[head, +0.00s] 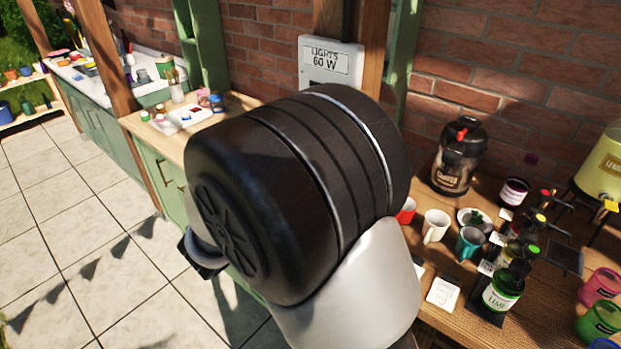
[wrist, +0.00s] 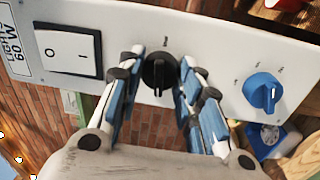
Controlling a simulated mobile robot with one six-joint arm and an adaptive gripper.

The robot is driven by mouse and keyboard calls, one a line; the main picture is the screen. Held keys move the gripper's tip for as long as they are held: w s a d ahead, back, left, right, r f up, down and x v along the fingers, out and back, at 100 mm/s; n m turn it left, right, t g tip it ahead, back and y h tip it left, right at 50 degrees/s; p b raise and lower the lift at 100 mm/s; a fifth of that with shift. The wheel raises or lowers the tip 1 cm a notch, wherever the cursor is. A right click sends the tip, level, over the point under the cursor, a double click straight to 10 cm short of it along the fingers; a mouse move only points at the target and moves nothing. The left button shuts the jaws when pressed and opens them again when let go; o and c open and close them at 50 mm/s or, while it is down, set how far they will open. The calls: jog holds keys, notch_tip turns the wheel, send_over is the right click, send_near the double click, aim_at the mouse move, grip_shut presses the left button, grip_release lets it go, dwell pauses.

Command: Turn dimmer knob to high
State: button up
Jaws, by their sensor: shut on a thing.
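A white control panel (wrist: 212,85) fills much of the wrist view. A black knob (wrist: 160,72) sits at its middle, its pointer ridge running down the picture; the small print above it is too small to read. My gripper (wrist: 161,57) has one blue-padded finger on each side of this knob and is shut on it. A blue knob (wrist: 262,93) with small marks around it stands to the right, clear of my fingers. In the head view, the panel labelled LIGHTS 60 W (head: 331,58) shows only its top; my arm hides the knobs and my fingers.
A rocker switch (wrist: 68,52) marked O and I is left of the black knob. In the head view, a wooden counter (head: 455,318) at the right holds mugs, bottles and a black coffee urn (head: 459,155). A yellow dispenser (head: 604,168) stands at the right edge.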

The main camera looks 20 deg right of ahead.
jog(key=shift+m+b, duration=0.45)
jog(key=shift+m, duration=0.05)
jog(key=o, duration=1.1)
jog(key=shift+c, duration=0.2)
jog(key=r+v, duration=0.1)
jog(key=v, duration=1.1)
jog(key=shift+f, duration=0.5)
